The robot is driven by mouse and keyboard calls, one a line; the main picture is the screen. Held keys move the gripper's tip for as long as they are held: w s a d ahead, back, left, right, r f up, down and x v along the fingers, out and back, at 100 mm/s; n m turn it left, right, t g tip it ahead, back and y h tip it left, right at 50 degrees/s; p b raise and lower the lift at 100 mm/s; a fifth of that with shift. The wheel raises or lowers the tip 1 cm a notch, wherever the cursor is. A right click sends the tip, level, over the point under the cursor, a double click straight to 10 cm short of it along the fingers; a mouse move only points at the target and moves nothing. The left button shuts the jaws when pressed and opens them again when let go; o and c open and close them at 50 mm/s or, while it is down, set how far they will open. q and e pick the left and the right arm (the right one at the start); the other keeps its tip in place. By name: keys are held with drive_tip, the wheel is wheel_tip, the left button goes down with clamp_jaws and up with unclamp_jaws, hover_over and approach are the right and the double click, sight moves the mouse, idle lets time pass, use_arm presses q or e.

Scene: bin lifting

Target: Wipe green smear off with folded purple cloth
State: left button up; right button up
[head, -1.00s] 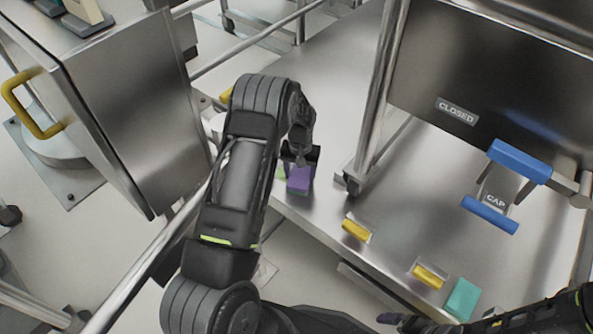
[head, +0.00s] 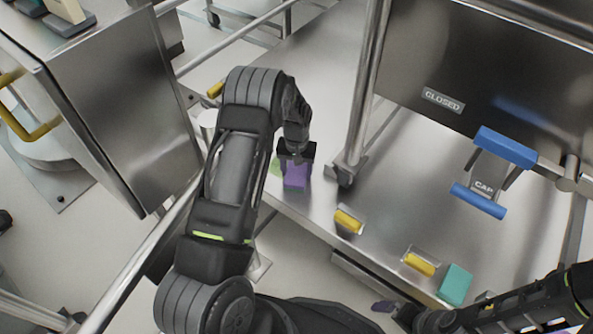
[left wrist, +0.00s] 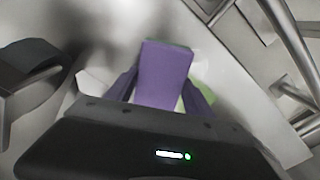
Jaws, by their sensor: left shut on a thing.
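The folded purple cloth (head: 296,176) is in my left gripper (head: 296,160), low over the steel table near its left front edge. In the left wrist view the cloth (left wrist: 163,75) stands between the two fingers, which are shut on it. The green smear (head: 276,167) shows as a light green patch just left of the cloth. In the left wrist view part of the smear (left wrist: 202,91) shows beside the cloth; the rest is hidden behind the cloth and gripper. My right gripper (head: 392,308) is partly in view at the bottom, and its jaw state is unclear.
A steel post with a dark foot (head: 342,174) stands just right of the cloth. Yellow blocks (head: 348,220) and a teal block (head: 455,284) sit along the front edge. A steel cabinet (head: 125,110) stands at left.

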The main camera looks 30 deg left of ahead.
sight(277, 166)
use_arm(q)
drive_tip(key=shift+a+f+b, duration=0.2)
drive_tip(key=shift+a+b, duration=0.35)
drive_tip(key=shift+a, duration=0.7)
drive_tip(key=shift+w+a+r, duration=0.15)
drive_tip(key=shift+a, duration=0.6)
drive_tip(key=shift+w+a+b, duration=0.1)
drive_tip(key=shift+a+b, duration=0.85)
drive_tip(key=shift+a, duration=1)
